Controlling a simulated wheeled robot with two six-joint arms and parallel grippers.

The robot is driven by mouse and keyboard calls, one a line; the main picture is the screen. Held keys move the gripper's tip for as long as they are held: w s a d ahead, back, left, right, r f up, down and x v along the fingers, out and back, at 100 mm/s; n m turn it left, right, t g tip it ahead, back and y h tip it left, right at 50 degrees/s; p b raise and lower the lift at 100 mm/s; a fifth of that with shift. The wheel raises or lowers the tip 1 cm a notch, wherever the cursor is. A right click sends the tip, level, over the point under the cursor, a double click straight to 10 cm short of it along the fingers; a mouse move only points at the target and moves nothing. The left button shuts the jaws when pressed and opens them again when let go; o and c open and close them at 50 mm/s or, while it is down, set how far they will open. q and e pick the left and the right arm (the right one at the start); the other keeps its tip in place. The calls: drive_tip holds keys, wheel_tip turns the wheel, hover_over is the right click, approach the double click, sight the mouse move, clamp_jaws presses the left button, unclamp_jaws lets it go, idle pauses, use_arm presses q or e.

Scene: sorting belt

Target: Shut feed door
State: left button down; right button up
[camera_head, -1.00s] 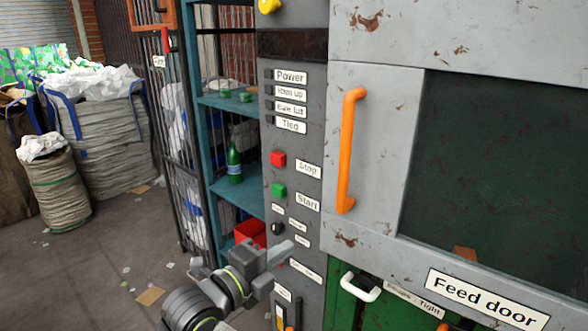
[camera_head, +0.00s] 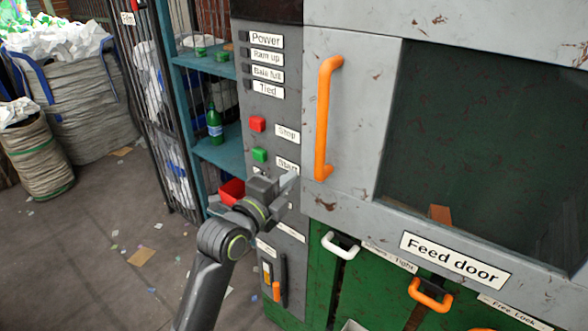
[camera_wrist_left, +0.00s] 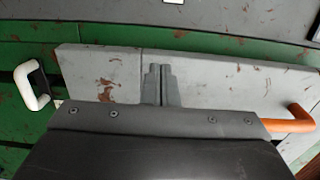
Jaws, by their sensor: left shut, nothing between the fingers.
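The feed door (camera_head: 350,110) is a rust-flecked grey panel with an upright orange handle (camera_head: 321,120). To its right is a large dark opening (camera_head: 475,150), with a small brown piece low inside. The "Feed door" label (camera_head: 454,259) sits below the opening. My left gripper (camera_head: 291,182) is shut and empty, near the panel's lower left edge, below and left of the handle. In the left wrist view its fingers (camera_wrist_left: 160,84) point at a grey panel (camera_wrist_left: 215,75) with an orange handle (camera_wrist_left: 288,120) to their right. Contact cannot be told. My right gripper is out of view.
The control column (camera_head: 268,110) with red and green buttons stands left of the door. Green doors below carry a white handle (camera_head: 340,246) and an orange handle (camera_head: 430,296). Teal shelves (camera_head: 218,152) and stuffed sacks (camera_head: 72,110) stand left.

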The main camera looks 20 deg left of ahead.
use_arm(q)
drive_tip(key=shift+p+x, duration=0.35)
drive_tip(key=shift+x, duration=1)
